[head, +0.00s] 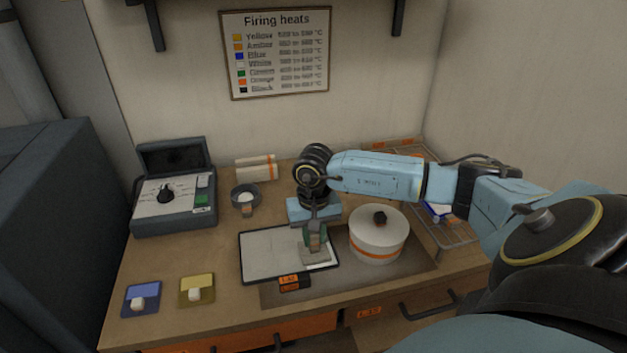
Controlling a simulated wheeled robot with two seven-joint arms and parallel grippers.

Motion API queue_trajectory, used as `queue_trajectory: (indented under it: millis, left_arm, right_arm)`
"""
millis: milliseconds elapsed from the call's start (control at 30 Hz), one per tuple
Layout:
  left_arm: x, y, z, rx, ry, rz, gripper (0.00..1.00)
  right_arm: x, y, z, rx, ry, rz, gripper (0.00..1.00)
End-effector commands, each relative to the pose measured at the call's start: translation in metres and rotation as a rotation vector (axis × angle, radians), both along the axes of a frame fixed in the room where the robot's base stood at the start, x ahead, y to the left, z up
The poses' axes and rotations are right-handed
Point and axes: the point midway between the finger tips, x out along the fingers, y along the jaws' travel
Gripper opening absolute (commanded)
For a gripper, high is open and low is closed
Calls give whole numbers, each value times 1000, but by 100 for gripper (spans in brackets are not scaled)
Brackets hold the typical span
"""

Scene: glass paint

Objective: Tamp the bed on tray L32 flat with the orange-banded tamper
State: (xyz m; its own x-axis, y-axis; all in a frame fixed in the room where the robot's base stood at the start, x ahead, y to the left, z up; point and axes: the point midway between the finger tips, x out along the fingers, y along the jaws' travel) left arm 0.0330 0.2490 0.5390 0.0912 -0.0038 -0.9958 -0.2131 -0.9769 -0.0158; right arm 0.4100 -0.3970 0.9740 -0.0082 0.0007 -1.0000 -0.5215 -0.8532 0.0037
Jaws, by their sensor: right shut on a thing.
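The tray (243,262) is dark-rimmed with a pale, smooth-looking bed (272,252). An orange label with small, hard-to-read text lies at its front edge. My right gripper (314,226) points down over the tray's right part. It is shut on the tamper (316,256), which has a flat greyish foot and a short handle showing green and orange-brown. The foot is over the right end of the bed; I cannot tell whether it touches. The gripper hides the top of the handle. My left gripper is not in view.
A white lidded pot (377,238) with an orange band stands close right of the tray. A wire rack (452,236) is behind my right arm. A small dark bowl (245,193), a control box (172,222), and blue (141,291) and yellow (197,283) pads are left.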

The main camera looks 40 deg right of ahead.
Motion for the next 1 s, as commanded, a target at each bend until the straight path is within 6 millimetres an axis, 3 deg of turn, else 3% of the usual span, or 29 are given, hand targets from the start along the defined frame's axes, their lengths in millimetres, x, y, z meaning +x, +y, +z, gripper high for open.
queue_trajectory:
  millis: [167, 533, 1000]
  left_arm:
    - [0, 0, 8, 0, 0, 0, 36]
    - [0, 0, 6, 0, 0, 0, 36]
    - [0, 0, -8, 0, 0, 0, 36]
  right_arm:
    - [2, -1, 15, -1, -7, -1, 3]
    - [3, 1, 16, 0, -8, -1, 3]
    - [26, 40, 15, 0, -11, 1, 3]
